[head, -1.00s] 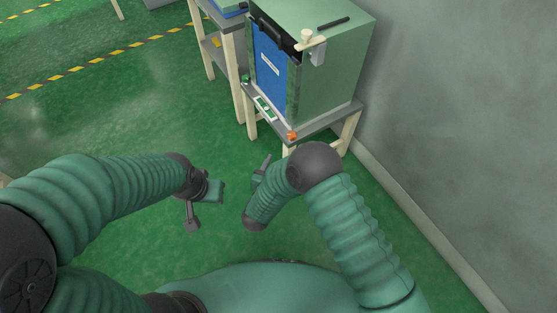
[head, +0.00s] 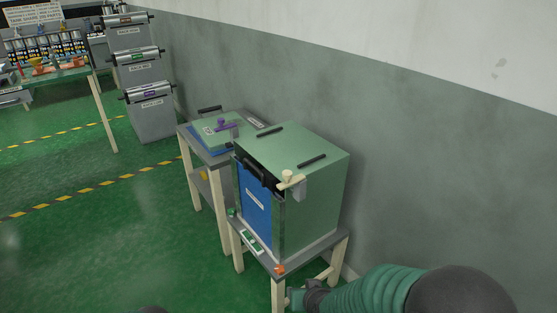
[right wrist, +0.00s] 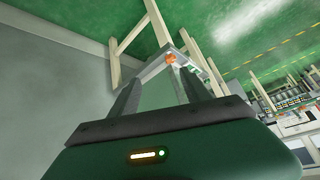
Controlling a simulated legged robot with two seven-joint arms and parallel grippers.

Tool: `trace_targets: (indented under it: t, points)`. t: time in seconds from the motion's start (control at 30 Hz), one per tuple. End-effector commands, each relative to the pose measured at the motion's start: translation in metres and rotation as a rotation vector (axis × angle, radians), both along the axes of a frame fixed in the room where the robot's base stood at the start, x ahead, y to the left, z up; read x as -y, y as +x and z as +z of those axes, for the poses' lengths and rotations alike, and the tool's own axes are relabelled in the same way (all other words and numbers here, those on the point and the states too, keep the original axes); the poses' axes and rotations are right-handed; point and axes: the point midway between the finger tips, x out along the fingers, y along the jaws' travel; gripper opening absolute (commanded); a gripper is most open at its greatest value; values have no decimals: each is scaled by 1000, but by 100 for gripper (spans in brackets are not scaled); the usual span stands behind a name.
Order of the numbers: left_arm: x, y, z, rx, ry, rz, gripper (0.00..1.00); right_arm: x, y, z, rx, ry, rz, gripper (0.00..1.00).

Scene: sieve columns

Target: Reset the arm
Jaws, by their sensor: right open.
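My right arm (head: 375,292) comes in at the bottom right of the head view, with its elbow at the lower edge. Its gripper (head: 298,298) shows partly at the bottom, beside a leg of the small stand. In the right wrist view the right gripper (right wrist: 157,72) has its two fingers spread apart with nothing between them. Beyond the fingers is the stand's corner with an orange knob (right wrist: 171,58). My left gripper is out of view.
A green cabinet with a blue door (head: 256,200) sits on the small stand (head: 335,240) near the grey wall (head: 420,170). Green floor is open on the left.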

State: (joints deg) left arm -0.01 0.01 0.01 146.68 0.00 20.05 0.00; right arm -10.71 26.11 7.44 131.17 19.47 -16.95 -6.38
Motion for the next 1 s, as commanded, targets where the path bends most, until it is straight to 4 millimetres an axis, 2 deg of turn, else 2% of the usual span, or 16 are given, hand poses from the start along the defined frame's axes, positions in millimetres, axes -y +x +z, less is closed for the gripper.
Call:
trace_targets:
  t: [0.03, 0.1, 0.2, 0.37, 0.4, 0.67, 0.9, 1.0]
  points:
    - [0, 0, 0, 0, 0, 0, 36, 26, -21, 11, -62, -19, 0, 56]
    - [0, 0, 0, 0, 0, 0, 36, 55, -54, 18, -156, -47, 0, 56]
    - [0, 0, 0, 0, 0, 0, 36, 89, -98, 25, -271, -82, -14, 56]
    - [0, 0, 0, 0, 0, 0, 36, 133, -166, 34, -432, -131, -56, 56]
    - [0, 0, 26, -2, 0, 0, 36, 132, -167, 60, -436, -132, -53, 56]
    - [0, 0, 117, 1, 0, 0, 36, 130, -165, 148, -436, -131, -48, 56]
    - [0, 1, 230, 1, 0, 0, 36, 130, -164, 261, -434, -130, -48, 56]
    - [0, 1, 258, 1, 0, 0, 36, 130, -164, 290, -435, -131, -48, 56]
